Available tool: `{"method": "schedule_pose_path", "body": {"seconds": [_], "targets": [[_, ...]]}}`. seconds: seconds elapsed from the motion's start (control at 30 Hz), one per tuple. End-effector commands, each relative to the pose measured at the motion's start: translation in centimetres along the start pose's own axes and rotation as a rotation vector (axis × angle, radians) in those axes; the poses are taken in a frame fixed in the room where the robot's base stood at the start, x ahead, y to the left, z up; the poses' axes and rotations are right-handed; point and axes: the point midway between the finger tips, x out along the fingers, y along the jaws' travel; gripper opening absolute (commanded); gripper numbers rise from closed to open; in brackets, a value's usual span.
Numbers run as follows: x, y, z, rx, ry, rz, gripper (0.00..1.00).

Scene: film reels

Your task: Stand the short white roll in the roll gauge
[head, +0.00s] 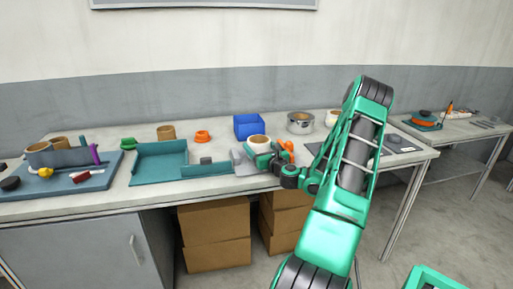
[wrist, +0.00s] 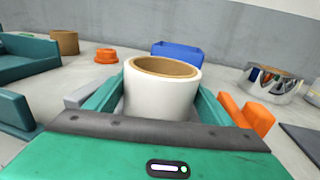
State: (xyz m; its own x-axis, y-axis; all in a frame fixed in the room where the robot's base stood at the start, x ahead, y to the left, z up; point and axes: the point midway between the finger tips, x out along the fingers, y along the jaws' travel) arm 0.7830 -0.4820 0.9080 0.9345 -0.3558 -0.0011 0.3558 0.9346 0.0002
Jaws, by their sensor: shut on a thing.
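A short white roll (head: 259,141) with a brown core stands upright between the jaws of my gripper (head: 265,158). In the wrist view the white roll (wrist: 162,97) fills the space between the two green fingers, and my gripper (wrist: 160,108) is shut on it. The roll's lower part is hidden by the gripper body, so I cannot tell whether it touches the table. A grey angled piece (head: 242,163), possibly the roll gauge, lies just left of the roll. It also shows in the wrist view (wrist: 82,96), left of the left finger.
An orange block (wrist: 247,114) stands close to the right finger. A blue bin (head: 249,125) is behind the roll, with a metal pot (head: 300,122) to its right. A teal tray (head: 160,172), an orange ring (head: 203,136) and a brown roll (head: 166,132) are to the left.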

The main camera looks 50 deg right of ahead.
Motion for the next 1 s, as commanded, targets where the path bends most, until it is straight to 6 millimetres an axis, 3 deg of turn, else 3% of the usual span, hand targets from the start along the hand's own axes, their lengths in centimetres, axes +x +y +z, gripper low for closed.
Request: {"method": "schedule_pose_path", "body": {"seconds": [0.2,0.23,0.57,1.0], "targets": [[0.0,0.0,-0.3,-0.001,0.0,0.0,0.46],[0.0,0.0,-0.3,-0.001,-0.001,0.0,0.82],[-0.1,0.0,-0.4,-0.001,0.001,0.0,0.83],[-3.0,0.0,-0.4,0.002,0.001,-0.001,0.83]]}}
